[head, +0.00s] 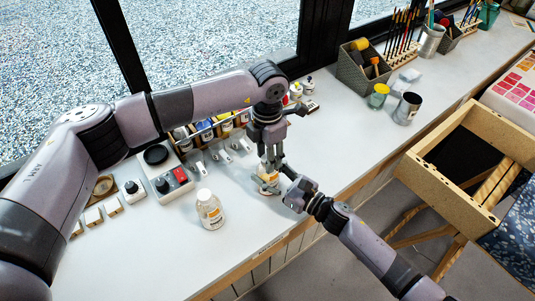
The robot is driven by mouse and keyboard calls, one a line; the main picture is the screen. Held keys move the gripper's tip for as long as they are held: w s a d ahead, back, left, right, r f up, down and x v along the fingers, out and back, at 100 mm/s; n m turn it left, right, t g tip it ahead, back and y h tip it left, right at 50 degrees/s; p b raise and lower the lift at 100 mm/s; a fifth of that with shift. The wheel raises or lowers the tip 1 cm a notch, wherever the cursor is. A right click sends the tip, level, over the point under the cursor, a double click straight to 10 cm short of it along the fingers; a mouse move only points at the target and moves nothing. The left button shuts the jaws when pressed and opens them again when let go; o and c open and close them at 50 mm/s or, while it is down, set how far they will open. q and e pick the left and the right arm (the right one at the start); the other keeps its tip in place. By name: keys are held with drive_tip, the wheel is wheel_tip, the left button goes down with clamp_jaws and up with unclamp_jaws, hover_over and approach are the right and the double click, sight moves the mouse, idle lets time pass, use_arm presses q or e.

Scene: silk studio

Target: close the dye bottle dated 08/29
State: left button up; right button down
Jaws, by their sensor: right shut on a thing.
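A small clear dye bottle (267,184) with an orange label stands on the white counter between my two grippers; its top is hidden by the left fingers. My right gripper (281,182) comes in from the lower right and is shut on this bottle's side. My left gripper (270,162) points straight down over the bottle's top; I cannot tell whether its fingers are shut or hold a cap. A second bottle (209,212), clear with a white cap and an orange label, stands upright to the left, apart from both grippers. No date is readable on either label.
A rack of dye bottles (208,132) stands behind, partly hidden by my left arm. White clips (222,153) lie before it. A device with a red part (172,180) is at left. A metal can (407,108) and yellow-lidded jar (378,96) stand at right. Bare counter lies in front.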

use_arm(q)
drive_tip(key=shift+o, duration=1.1)
wheel_tip(320, 180, up, 12)
use_arm(e)
drive_tip(key=c, duration=0.6)
unclamp_jaws()
drive_tip(key=shift+c, duration=0.2)
